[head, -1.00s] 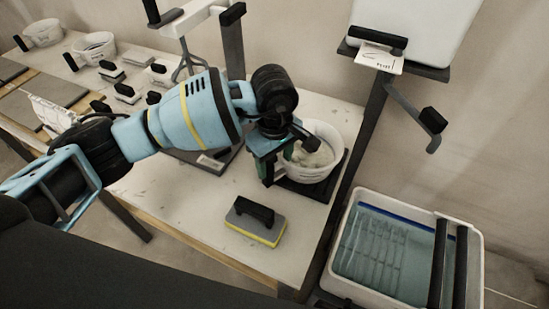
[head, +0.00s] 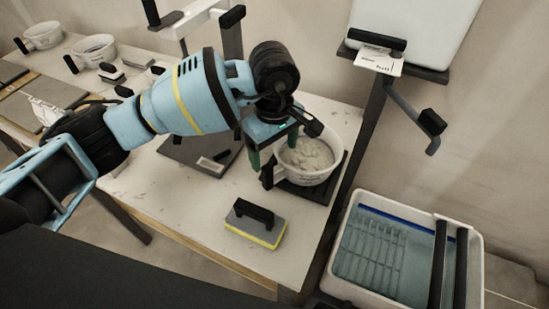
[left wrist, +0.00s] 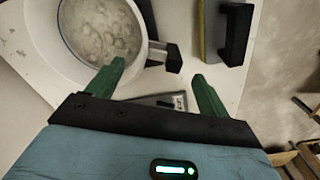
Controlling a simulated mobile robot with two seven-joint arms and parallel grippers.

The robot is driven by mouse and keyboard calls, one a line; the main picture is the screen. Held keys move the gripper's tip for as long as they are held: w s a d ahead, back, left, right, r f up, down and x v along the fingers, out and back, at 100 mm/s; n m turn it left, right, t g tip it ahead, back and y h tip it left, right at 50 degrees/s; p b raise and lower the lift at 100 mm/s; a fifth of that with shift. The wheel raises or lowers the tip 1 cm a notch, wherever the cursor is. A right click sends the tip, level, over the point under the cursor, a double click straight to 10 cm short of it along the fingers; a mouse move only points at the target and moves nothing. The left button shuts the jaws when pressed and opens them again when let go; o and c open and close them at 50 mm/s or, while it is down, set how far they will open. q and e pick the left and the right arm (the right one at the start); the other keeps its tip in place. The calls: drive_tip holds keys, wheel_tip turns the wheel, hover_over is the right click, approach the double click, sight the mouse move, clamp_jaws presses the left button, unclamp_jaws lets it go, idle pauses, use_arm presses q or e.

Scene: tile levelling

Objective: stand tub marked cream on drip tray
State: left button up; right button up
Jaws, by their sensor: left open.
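A white tub (head: 322,176) with pale, lumpy contents stands upright on a dark flat tray (head: 308,192) at the right end of the table. I cannot read its marking, so cannot tell whether it is the cream one. Its black-ended handle (head: 267,174) points left. The tub also shows at upper left in the left wrist view (left wrist: 62,58), with its handle (left wrist: 172,57) free. My left gripper (head: 273,149) is open and empty above and beside the handle; its green fingers (left wrist: 160,72) are apart in the left wrist view. My right gripper is not in view.
A grey and yellow sponge float (head: 254,222) lies in front of the tub. A wash basin (head: 385,250) stands right of the table. A post with a shelf (head: 374,110) rises beside the tub. Other tubs (head: 95,48) stand at the far left.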

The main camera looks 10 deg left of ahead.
use_arm(q)
wheel_tip(320, 180, up, 7)
drive_tip(key=shift+r, duration=0.15)
idle(0.6)
